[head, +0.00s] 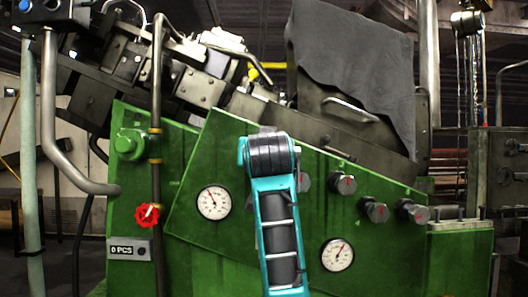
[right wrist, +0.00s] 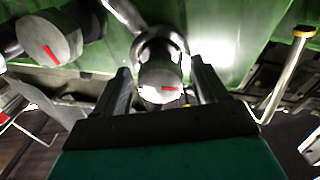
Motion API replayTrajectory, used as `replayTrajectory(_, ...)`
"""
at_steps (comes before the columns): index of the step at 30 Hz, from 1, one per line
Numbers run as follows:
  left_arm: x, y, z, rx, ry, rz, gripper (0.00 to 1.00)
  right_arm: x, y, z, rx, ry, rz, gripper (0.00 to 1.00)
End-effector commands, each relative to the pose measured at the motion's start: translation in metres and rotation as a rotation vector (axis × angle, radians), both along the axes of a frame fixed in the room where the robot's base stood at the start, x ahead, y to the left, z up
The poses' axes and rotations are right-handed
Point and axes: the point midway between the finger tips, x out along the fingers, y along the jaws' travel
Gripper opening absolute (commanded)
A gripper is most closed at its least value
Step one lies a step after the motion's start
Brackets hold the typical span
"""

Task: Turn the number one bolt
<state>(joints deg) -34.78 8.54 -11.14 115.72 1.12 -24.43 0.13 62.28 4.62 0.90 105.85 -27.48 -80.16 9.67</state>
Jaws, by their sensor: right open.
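The bolts show as grey round knobs with red marks on the green machine panel. In the head view, one knob (head: 342,184) is beside my teal arm, a second (head: 375,210) is lower right, and a third (head: 412,211) is farthest right. Another knob (head: 303,182) is partly behind my arm. I see no numbers on them. In the right wrist view, my right gripper (right wrist: 162,76) is open, with its dark fingers on either side of one knob (right wrist: 160,82); contact is unclear. Another knob (right wrist: 50,38) is at the left. My left gripper is out of view.
The green panel (head: 200,255) carries two white gauges, left (head: 214,202) and lower right (head: 337,254). In the right wrist view, a metal rod (right wrist: 285,75) stands right of the gripper.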

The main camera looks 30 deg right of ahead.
Motion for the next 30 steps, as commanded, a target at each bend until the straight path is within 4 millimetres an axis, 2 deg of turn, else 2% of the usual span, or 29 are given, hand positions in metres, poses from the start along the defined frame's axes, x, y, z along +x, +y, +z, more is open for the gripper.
replayTrajectory(4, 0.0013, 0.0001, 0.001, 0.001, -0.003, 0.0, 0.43, -0.0001, 0.0, 0.0001, 0.0, 0.0, 0.0, 0.72)
replayTrajectory(21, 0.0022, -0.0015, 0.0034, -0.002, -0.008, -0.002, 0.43, -0.0005, 0.0001, 0.0005, 0.0, -0.001, -0.001, 0.18)
replayTrajectory(30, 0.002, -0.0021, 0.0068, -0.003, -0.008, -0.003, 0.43, -0.0007, -0.0001, 0.0025, -0.015, 0.006, -0.001, 0.17)
